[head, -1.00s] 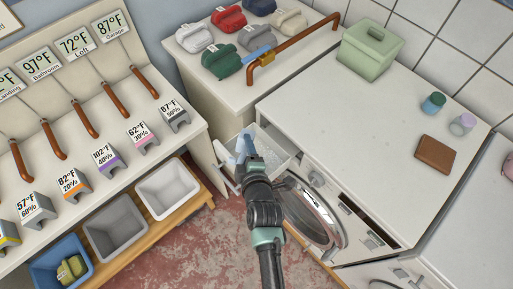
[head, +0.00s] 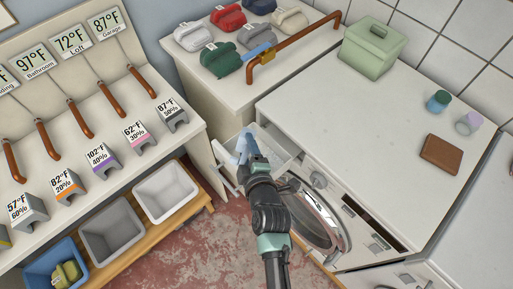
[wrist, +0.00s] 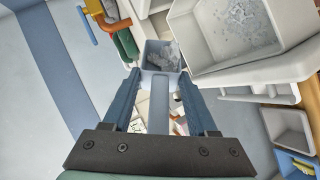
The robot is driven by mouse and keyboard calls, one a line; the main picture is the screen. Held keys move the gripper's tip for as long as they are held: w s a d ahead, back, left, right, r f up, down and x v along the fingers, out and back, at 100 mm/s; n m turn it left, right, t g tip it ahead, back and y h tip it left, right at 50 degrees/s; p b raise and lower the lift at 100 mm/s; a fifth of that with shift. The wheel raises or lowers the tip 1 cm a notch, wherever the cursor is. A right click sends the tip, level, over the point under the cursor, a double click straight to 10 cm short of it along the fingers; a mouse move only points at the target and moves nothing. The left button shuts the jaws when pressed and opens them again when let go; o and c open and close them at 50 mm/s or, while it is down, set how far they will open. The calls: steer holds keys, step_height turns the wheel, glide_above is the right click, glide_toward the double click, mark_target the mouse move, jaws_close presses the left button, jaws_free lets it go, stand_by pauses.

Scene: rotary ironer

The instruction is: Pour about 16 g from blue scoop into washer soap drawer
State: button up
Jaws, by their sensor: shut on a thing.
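In the wrist view, my gripper (wrist: 160,112) is shut on the scoop's handle. The scoop's bowl (wrist: 151,66) holds greyish powder or granules. The drawer (wrist: 205,50) is a white box just right of the bowl in that view, with similar granules on its floor. The bowl looks beside the drawer's wall; whether they touch I cannot tell. My gripper hides part of the drawer in the head view.
The washer's round door (head: 318,220) is below the drawer, near my arm. A green box (head: 371,50) and a brown wallet (head: 440,154) lie on the washer top, mostly clear. Bins stand at left.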

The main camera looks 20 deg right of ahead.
steer(key=shift+s+d+f+m+t+y+b, duration=0.1)
steer(key=shift+s+d+m+t+y+b, duration=0.25)
steer(key=shift+b, duration=2.35)
steer(key=shift+s+d+f+m+t+y+b, duration=0.15)
steer(key=shift+d+m+t+b, duration=0.3)
steer(key=shift+b, duration=2.2)
steer(key=shift+s+d+f+m+t+y+b, duration=0.2)
steer(key=shift+m+t+b, duration=0.35)
steer(key=shift+b, duration=1.7)
steer(key=shift+s+d+f+m+t+y+b, duration=0.1)
steer(key=shift+s+d+m+t+b, duration=0.3)
steer(key=shift+b, duration=1.85)
steer(key=a+n+g+p, duration=0.1)
steer(key=p, duration=0.5)
steer(key=w+a+r+n+g+p, duration=0.1)
steer(key=p, duration=0.5)
steer(key=shift+w+h, duration=0.2)
steer(key=shift+h, duration=0.2)
